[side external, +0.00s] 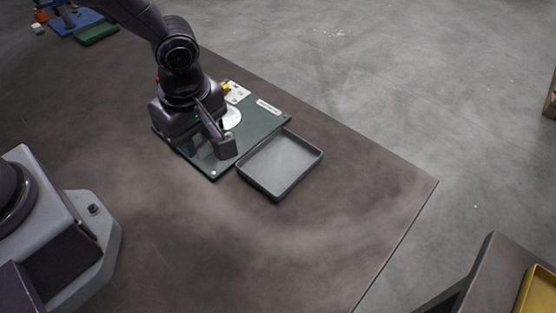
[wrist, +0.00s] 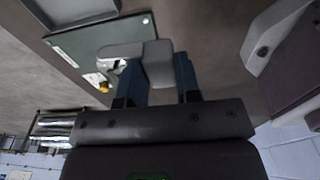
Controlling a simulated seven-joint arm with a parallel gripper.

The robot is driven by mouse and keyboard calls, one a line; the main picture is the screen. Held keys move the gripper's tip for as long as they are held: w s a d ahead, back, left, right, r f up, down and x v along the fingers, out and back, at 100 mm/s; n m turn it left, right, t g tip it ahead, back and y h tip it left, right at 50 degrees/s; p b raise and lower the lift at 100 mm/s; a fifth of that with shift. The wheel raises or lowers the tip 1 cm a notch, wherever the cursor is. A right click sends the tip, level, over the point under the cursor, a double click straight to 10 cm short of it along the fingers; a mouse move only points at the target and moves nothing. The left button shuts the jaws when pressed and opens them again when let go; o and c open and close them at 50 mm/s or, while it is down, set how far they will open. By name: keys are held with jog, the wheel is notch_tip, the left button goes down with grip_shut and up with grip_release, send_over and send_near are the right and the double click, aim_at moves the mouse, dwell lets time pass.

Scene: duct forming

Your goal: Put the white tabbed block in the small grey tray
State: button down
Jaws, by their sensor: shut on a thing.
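The white tabbed block (wrist: 158,62) is between the two blue fingers of my gripper (wrist: 157,82) in the wrist view, with its flat tab reaching to the left. My gripper is shut on it. In the side view my gripper (side external: 207,142) is over the dark green board, left of the tray. A white rounded patch (side external: 232,118) shows beside it; I cannot tell whether this is the block's tab. The rest of the block is hidden there. The small grey tray (side external: 280,163) is empty, and part of it shows at the top of the wrist view (wrist: 78,10).
The green board (side external: 268,120) lies against the tray's upper left side and carries a white fixture (side external: 238,93) with a yellow part (side external: 226,88). The brown table is clear below and right of the tray. A green tray (side external: 97,33) stands far left.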

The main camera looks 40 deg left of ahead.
jog(key=w+d+f, duration=0.3)
jog(key=w+f, duration=0.1)
jog(key=w, duration=0.3)
send_over(273, 169)
jog(key=f, duration=0.5)
jog(key=shift+s+d, duration=0.15)
jog(key=shift+s, duration=0.2)
jog(key=shift+w+d+f, duration=0.1)
jog(key=shift+w+f, duration=0.15)
jog(key=shift+f, duration=1.65)
jog(key=shift+f, duration=0.1)
jog(key=c, duration=0.8)
grip_release()
